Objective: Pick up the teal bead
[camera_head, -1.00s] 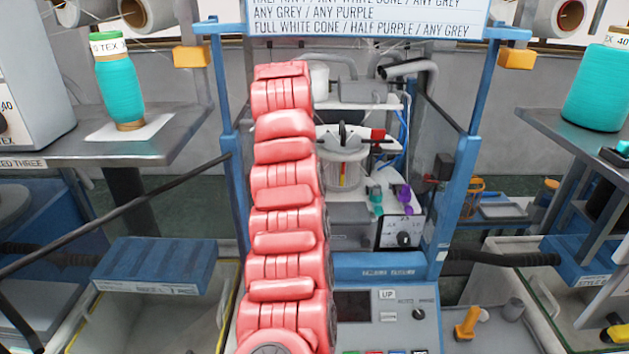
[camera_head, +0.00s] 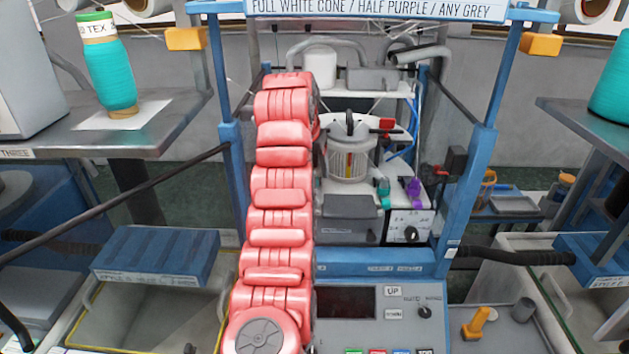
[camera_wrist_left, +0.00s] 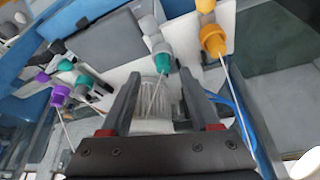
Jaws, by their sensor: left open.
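In the head view a small teal bead (camera_head: 384,188) shows beside a purple one (camera_head: 414,188) at the machine behind my red arm. In the left wrist view a teal bead (camera_wrist_left: 162,56) on a thin pin lies between and just beyond the fingers of my left gripper (camera_wrist_left: 161,72). The gripper is open and I see nothing clamped in it. Other teal beads (camera_wrist_left: 82,82) and a purple bead (camera_wrist_left: 60,95) show at left in that view. In the head view my arm hides the gripper. My right gripper is not in view.
A white ribbed drum (camera_wrist_left: 155,100) stands behind the fingers, also seen in the head view (camera_head: 350,155). An orange bead (camera_wrist_left: 212,38) on a pin is close to the right finger. Blue posts (camera_head: 232,170) flank the machine. Teal thread cones (camera_head: 108,70) stand on side tables.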

